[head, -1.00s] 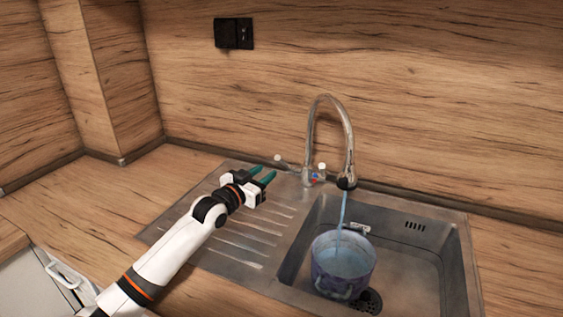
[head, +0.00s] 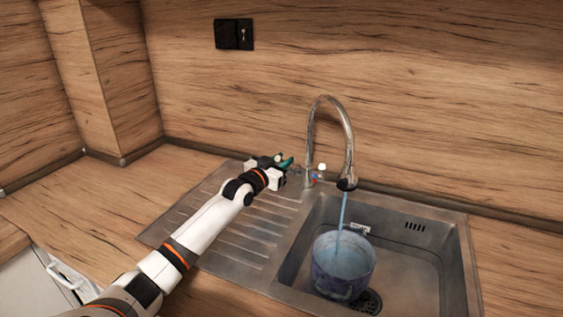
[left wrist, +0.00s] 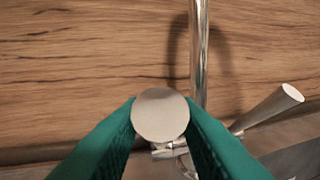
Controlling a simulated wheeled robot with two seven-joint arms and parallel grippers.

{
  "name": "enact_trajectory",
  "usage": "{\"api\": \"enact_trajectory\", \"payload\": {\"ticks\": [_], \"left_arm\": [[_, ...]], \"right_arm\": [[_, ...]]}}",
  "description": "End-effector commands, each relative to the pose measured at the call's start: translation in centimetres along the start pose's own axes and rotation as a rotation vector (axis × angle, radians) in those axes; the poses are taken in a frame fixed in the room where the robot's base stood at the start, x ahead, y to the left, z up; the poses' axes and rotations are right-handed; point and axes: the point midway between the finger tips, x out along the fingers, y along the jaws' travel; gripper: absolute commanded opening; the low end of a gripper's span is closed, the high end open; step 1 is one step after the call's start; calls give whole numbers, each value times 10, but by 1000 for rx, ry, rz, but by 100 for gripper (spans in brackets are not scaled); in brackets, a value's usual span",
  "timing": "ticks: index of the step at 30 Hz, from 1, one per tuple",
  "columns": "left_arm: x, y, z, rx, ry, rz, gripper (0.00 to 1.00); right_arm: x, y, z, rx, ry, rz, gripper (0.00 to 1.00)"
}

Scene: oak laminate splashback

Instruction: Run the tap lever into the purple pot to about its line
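The tap (head: 347,135) stands behind the sink, and blue water runs from its spout into the purple pot (head: 343,282). The pot stands upright in the basin; its inside looks blue, but I cannot make out the line or the exact water level. My left gripper (head: 276,161) is at the tap's left lever (head: 278,157). My right gripper is out of view.
The second lever (head: 321,167) is on the tap's right side; it also shows in the left wrist view (left wrist: 268,108). The ribbed drainboard (head: 235,235) under my left arm is clear. The basin (head: 415,265) has free room right of the pot. A black socket (head: 234,34) is on the wall.

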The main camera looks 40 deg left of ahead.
Motion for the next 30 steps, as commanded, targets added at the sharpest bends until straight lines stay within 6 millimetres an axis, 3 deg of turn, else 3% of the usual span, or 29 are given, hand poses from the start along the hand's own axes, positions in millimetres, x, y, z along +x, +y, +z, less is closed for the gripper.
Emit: {"api": "enact_trajectory", "payload": {"ticks": [1,5,13,24,30], "left_arm": [[0,0,0,0,0,0,19],[0,0,0,0,0,0,0],[0,0,3,-1,7,0,0],[19,5,24,-46,238,-12,0],[28,6,22,-67,344,-18,0]], "right_arm": [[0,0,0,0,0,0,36],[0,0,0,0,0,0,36],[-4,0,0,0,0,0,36],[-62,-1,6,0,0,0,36],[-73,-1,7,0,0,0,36]]}}
